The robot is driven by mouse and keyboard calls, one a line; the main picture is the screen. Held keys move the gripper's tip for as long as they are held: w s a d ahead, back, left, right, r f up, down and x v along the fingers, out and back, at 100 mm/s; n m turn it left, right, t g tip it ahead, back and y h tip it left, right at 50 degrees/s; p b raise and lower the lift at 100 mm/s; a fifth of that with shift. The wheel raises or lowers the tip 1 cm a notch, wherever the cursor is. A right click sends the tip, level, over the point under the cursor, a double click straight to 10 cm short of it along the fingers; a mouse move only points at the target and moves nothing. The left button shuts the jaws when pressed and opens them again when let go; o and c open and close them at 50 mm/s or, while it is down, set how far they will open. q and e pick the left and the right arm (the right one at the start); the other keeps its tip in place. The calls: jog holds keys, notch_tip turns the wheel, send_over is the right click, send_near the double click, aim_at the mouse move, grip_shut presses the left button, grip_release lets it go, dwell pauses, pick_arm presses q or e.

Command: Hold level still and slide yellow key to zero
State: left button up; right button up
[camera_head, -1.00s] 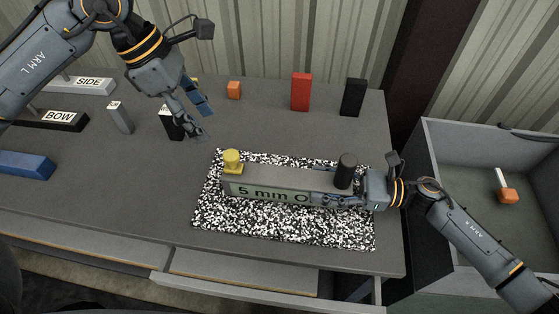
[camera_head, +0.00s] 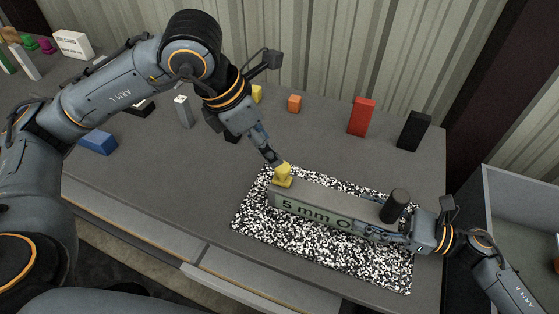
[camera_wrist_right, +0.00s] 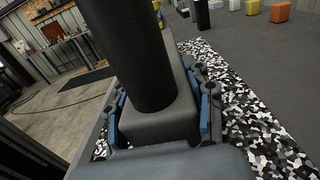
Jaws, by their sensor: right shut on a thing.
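The level is a long grey bar (camera_head: 335,204) lying on a black-and-white speckled mat (camera_head: 257,225). Its front reads "5 mm O", and the rest is hidden by my right gripper. The yellow key (camera_head: 283,176) is a stepped knob on the bar's left end. A black post (camera_head: 395,206) stands near its right end. My right gripper (camera_head: 372,230) is shut on the bar's right end; the right wrist view shows blue finger pads on both sides of the bar (camera_wrist_right: 158,124). My left gripper (camera_head: 271,158) points down just above and behind the yellow key; its finger gap and contact are unclear.
A red block (camera_head: 361,118), a black block (camera_head: 413,131) and a small orange block (camera_head: 294,103) stand along the table's back. A blue block (camera_head: 98,142) lies at the left. A grey bin (camera_head: 487,215) is beyond the table's right side.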

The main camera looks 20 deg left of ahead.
aim_at(282, 167)
pick_arm(q)
jog(key=x, duration=0.7)
jog(key=shift+w+d+f, duration=0.1)
jog(key=shift+f, duration=0.1)
grip_shut()
